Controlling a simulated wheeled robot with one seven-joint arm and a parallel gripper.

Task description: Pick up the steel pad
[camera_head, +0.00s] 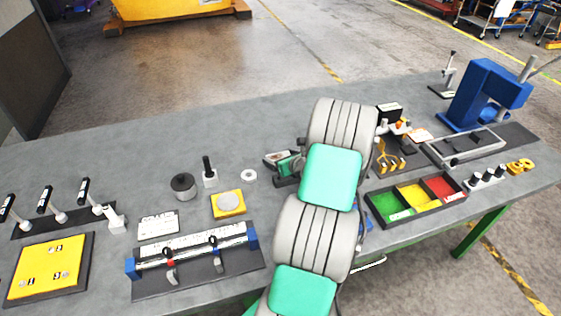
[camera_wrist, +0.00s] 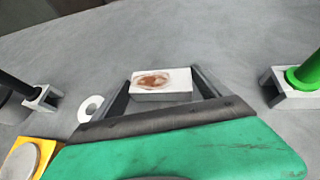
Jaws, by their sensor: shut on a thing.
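The steel pad (camera_wrist: 170,93) is a pale, flat block with a rusty brown patch on its top face. It sits between the two dark fingers of my gripper (camera_wrist: 161,82) in the wrist view, with a fingertip against each side. My gripper is shut on it. I cannot tell whether the pad touches the grey bench top or hangs just above it.
A white ring (camera_head: 249,176), a yellow plate with a round disc (camera_head: 229,203) and a black-handled post (camera_head: 209,170) stand left of my gripper. A tray with green, yellow and red compartments (camera_head: 441,206) and a blue press (camera_head: 486,94) are right. The bench behind is clear.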

